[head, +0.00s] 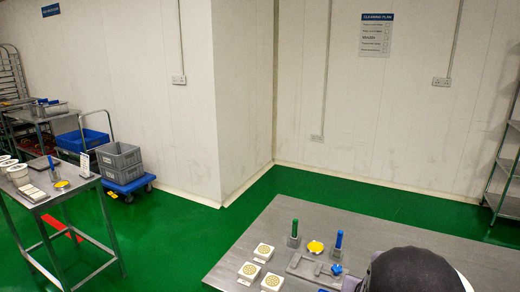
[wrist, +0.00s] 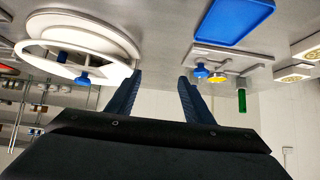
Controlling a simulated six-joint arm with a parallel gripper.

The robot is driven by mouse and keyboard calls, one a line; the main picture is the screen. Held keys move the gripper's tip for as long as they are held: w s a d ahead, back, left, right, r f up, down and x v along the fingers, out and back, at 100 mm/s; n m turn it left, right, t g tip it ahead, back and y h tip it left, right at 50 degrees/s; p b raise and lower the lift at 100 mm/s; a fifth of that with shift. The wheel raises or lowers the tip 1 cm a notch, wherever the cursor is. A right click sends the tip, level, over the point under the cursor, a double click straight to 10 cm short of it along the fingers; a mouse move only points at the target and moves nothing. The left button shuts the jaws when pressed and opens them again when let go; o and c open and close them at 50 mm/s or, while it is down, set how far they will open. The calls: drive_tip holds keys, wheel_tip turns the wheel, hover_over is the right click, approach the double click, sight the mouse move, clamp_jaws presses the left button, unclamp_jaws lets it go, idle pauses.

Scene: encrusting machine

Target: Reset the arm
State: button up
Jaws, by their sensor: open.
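My gripper (wrist: 160,78) shows in the wrist view with its two dark blue fingers apart and nothing between them. That view looks upside down, with the steel table surface (wrist: 160,22) along its top. In the head view a dark rounded part of my arm covers the lower right of the steel table (head: 240,250); my fingers do not show there.
The table holds a green-handled tool (head: 294,233), a blue-handled tool (head: 338,243), a yellow disc (head: 316,247) and several white moulds (head: 263,252). The wrist view shows a blue tray (wrist: 235,20) and a white ring-shaped machine part (wrist: 80,42) near my fingers.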

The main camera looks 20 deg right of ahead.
drive_tip(key=a+n+y+p, duration=0.1)
drive_tip(key=a+n+y, duration=0.25)
drive_tip(key=a, duration=0.95)
drive_tip(key=s+a+r+n+g+y+p, duration=0.1)
drive_tip(key=s+a+n+g+p, duration=0.1)
drive_tip(key=s+a, duration=0.5)
drive_tip(key=s+a+n+g+y+p, duration=0.1)
drive_tip(key=s+a+n+g+y, duration=0.1)
drive_tip(key=s+a+g, duration=0.3)
drive_tip(key=s+a+n, duration=0.1)
drive_tip(key=s+a, duration=0.2)
drive_tip(key=a, duration=0.4)
drive_tip(key=shift+a+r+p, duration=0.35)
drive_tip(key=shift+r, duration=0.05)
drive_tip(key=shift+n+y, duration=0.25)
